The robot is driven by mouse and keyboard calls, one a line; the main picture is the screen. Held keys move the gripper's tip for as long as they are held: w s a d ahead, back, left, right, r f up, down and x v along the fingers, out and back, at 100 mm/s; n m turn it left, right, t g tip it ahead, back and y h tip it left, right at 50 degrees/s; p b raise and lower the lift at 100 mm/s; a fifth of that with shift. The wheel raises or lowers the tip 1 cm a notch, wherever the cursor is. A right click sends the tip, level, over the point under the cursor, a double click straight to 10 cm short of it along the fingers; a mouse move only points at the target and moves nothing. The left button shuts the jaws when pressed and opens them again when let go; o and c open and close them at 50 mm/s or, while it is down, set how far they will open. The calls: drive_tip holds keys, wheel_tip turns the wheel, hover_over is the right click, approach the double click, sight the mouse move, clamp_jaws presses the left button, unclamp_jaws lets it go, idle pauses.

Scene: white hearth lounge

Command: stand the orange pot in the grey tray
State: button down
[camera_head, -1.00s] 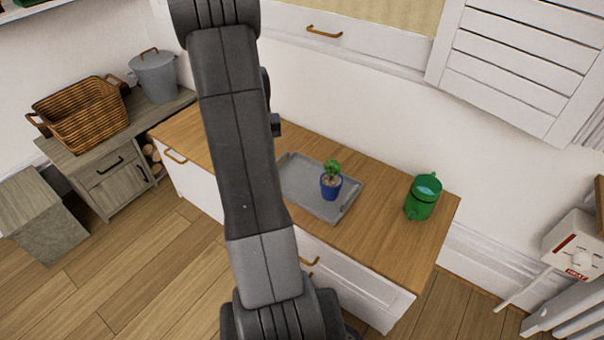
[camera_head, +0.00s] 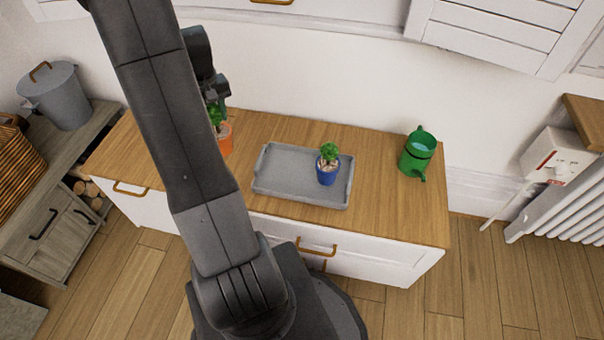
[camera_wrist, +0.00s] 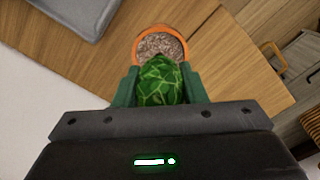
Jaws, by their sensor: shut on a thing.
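The orange pot (camera_head: 225,139) holds a green plant and is partly hidden behind my arm, left of the tray in the head view. In the wrist view the orange pot (camera_wrist: 160,42) shows its rim and gravel. My gripper (camera_head: 217,98) is shut on the plant of the orange pot, with one finger on each side of the leaves. I cannot tell whether the pot touches the wooden top. The grey tray (camera_head: 278,178) lies on the wooden top. Its corner (camera_wrist: 85,10) shows in the wrist view, apart from the pot.
A blue pot (camera_head: 326,174) with a small plant stands in the tray's right part; the tray's left part is clear. A green watering can (camera_head: 417,152) stands to the right on the wooden cabinet (camera_head: 390,205). A grey lidded bin (camera_head: 62,96) stands at the left.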

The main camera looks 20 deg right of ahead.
drive_tip(key=s+d+r+n+b, duration=0.15)
drive_tip(key=s+d+n, duration=0.5)
drive_tip(key=d, duration=0.95)
wheel_tip(320, 180, down, 10)
drive_tip(key=s+m+b, duration=0.2)
drive_tip(key=shift+b, duration=0.35)
drive_tip(key=shift+a+f, duration=0.1)
drive_tip(key=shift+f, duration=0.05)
drive_tip(key=shift+f, duration=0.15)
drive_tip(key=c, duration=0.9)
unclamp_jaws()
wheel_tip(320, 180, up, 12)
drive_tip(key=p, duration=0.3)
drive_tip(key=shift+r, duration=0.25)
